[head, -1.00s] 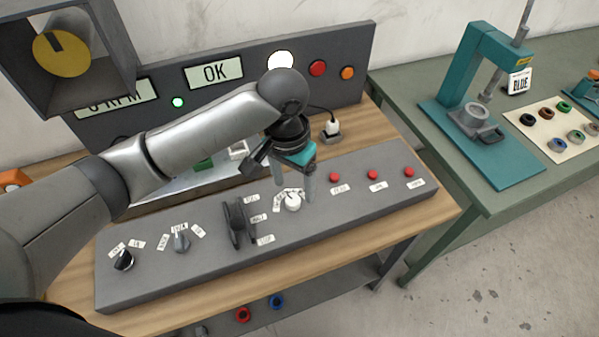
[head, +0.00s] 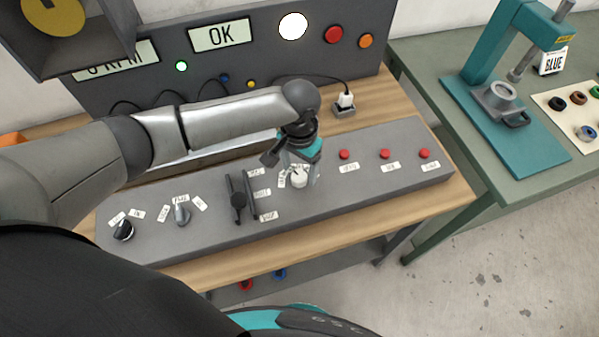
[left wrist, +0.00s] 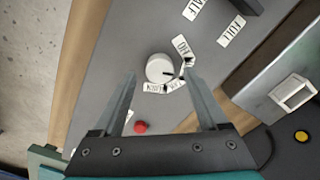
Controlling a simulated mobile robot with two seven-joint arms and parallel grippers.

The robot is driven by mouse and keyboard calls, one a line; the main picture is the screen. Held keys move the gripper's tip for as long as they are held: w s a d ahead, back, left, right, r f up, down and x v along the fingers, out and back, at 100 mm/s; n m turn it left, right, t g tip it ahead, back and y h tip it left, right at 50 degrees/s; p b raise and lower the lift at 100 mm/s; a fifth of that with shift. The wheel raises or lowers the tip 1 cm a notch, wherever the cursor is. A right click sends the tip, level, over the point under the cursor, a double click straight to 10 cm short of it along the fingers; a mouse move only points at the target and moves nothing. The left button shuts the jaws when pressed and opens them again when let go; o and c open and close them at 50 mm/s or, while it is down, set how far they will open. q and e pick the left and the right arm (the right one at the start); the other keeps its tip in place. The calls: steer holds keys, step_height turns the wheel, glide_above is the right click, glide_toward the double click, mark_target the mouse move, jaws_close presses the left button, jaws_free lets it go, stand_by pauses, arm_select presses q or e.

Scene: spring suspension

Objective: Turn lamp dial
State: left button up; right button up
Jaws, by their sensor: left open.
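The white round lamp dial (head: 299,180) sits on the grey sloped control panel (head: 390,190), with small white labels beside it. My left gripper (head: 302,168) points down at the dial in the head view. In the left wrist view my left gripper's (left wrist: 161,78) open fingertips lie on either side of the dial, with visible gaps. I cannot tell whether a finger touches it. My right gripper is not in view.
A black lever (head: 238,200) stands left of the dial, and a grey knob (head: 181,215) and black knob (head: 122,230) are farther left. Several red buttons (head: 384,154) lie to the right.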

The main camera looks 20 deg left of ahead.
arm_select(q)
steer(key=shift+f, duration=1.1)
jaws_close()
